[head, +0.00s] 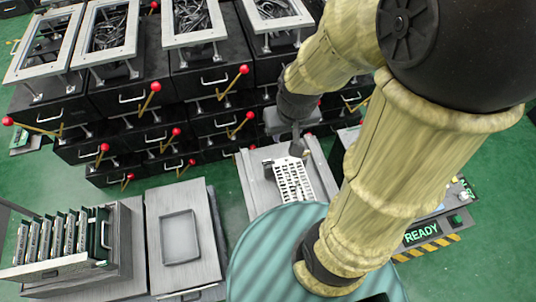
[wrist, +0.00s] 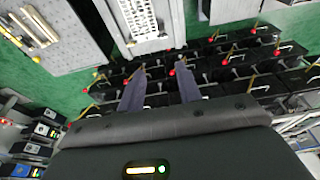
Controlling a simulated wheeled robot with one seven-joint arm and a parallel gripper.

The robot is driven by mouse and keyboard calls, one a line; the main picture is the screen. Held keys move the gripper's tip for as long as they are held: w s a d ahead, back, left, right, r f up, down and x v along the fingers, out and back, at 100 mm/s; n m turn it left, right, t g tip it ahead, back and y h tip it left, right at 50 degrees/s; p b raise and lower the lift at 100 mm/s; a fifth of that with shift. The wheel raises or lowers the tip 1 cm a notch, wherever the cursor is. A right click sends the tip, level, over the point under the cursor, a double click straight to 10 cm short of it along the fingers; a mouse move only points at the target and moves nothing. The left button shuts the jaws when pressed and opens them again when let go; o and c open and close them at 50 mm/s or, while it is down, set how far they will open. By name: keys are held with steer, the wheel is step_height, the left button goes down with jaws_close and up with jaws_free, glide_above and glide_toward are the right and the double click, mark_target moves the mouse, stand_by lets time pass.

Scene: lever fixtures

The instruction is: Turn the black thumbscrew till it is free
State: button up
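I cannot make out the black thumbscrew for certain in either view. A white slotted plate (head: 293,180) lies on a light grey fixture (head: 258,192) at the centre of the head view. It also shows at the top of the wrist view (wrist: 138,17). My gripper (head: 294,138) hangs above the far end of this fixture. In the wrist view, the two fingers of my gripper (wrist: 160,70) stand apart with nothing held between them. My arm hides part of the fixture's right side.
Black drawer units (head: 130,98) with red-knobbed levers (head: 150,97) fill the back. A rack of green circuit cards (head: 62,240) stands at front left, beside a grey panel with a recessed tray (head: 180,238). A READY display (head: 421,234) is at right. Green floor lies between.

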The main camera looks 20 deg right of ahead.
mark_target(267, 160)
steer(key=shift+s, duration=0.1)
steer(key=w+d+f+m+g+y+b, duration=0.1)
steer(key=w+d+f+m+b, duration=0.1)
steer(key=w+f+m+b, duration=0.4)
steer(key=w+d+f+m+y+b, duration=0.2)
steer(key=w+f+m+b, duration=0.4)
steer(key=f+b, duration=0.3)
steer(key=w+d+f+m+g+y+b, duration=0.1)
steer(key=w+d+f+m+b, duration=0.2)
steer(key=f, duration=1)
steer(key=w+m+b, duration=0.3)
steer(key=w+b, duration=0.1)
steer(key=b, duration=0.1)
steer(key=shift+w+f+g+b, duration=0.15)
steer(key=shift+f+g+b, duration=0.15)
steer(key=shift+f, duration=0.1)
steer(key=shift+d+y, duration=0.1)
steer(key=shift+y, duration=0.2)
steer(key=b+x, duration=0.4)
steer(key=x, duration=1.3)
steer(key=shift+f, duration=0.25)
